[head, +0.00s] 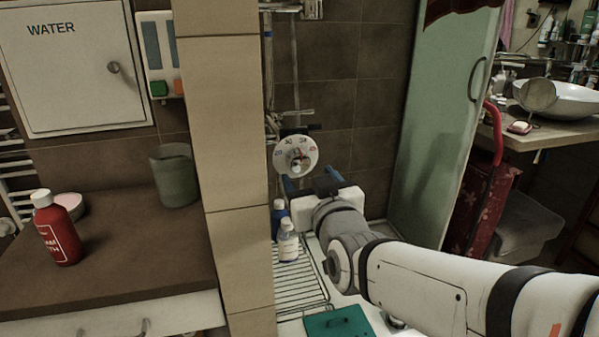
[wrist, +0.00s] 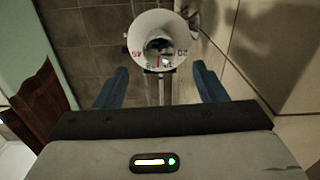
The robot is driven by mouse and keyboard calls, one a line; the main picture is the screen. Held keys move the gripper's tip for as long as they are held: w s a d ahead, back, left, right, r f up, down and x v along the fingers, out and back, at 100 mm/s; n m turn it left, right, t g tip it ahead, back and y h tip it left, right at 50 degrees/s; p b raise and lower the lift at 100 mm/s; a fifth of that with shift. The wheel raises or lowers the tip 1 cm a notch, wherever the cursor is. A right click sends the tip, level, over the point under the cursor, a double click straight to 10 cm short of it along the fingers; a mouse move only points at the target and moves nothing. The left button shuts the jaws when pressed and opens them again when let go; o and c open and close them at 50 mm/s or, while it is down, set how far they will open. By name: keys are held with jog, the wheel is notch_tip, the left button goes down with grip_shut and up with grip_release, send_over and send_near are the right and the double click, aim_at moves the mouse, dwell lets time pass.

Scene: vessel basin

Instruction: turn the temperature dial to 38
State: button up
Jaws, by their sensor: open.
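The temperature dial (head: 296,155) is a white disc on the tiled shower wall with printed numbers, among them 30 and 38, and a knob at its centre. In the wrist view the dial (wrist: 140,31) appears upside down, with red 45 at left and blue 20 at right. A thin red mark shows near its lower numbers; I cannot read the exact setting. My gripper (head: 312,176) is open and empty, in front of and slightly below the dial. In the wrist view my gripper (wrist: 160,68) has its blue fingers spread either side below the dial, apart from it.
Small bottles (head: 288,243) stand near a wire rack (head: 299,285) below my gripper. A tiled pillar (head: 232,150) stands left of the dial. A green glass door (head: 445,120) stands to the right. A counter (head: 125,245) lies left of the pillar.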

aim_at(301, 164)
jog(key=x, duration=0.7)
jog(key=shift+w, duration=0.25)
jog(key=shift+a, duration=0.1)
jog(key=c, duration=1)
jog(key=b, duration=0.1)
jog(key=m+b, duration=0.1)
jog(key=b, duration=0.1)
jog(key=shift+f+m, duration=0.3)
jog(key=shift+r+m+b, duration=0.25)
jog(key=shift+m+b, duration=0.3)
jog(key=shift+m, duration=0.25)
jog(key=o, duration=1)
